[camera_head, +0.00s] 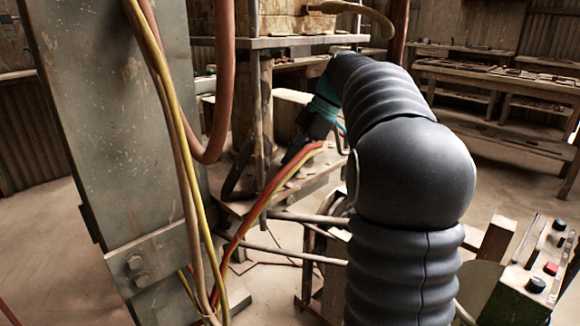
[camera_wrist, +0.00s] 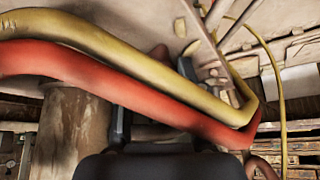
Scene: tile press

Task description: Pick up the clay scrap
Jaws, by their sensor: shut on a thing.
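My gripper (camera_head: 236,178) reaches left and down past the hoses, over a low ledge by the press; its dark fingers show small there. In the wrist view its dark body fills the bottom middle and one grey finger (camera_wrist: 121,124) shows below the hoses. The gripper is shut on the clay scrap. A reddish-brown lump (camera_wrist: 158,53), which looks like the scrap, shows just above the yellow hose between the finger area and the pale surface. The hoses hide most of the fingers and the grip itself.
A red hose (camera_wrist: 90,78) and a yellow hose (camera_wrist: 110,45) cross close before the wrist camera. Small pale pieces (camera_wrist: 180,27) lie on the surface beyond. A metal column (camera_head: 115,130) stands left, a button panel (camera_head: 535,270) right and benches (camera_head: 500,85) behind.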

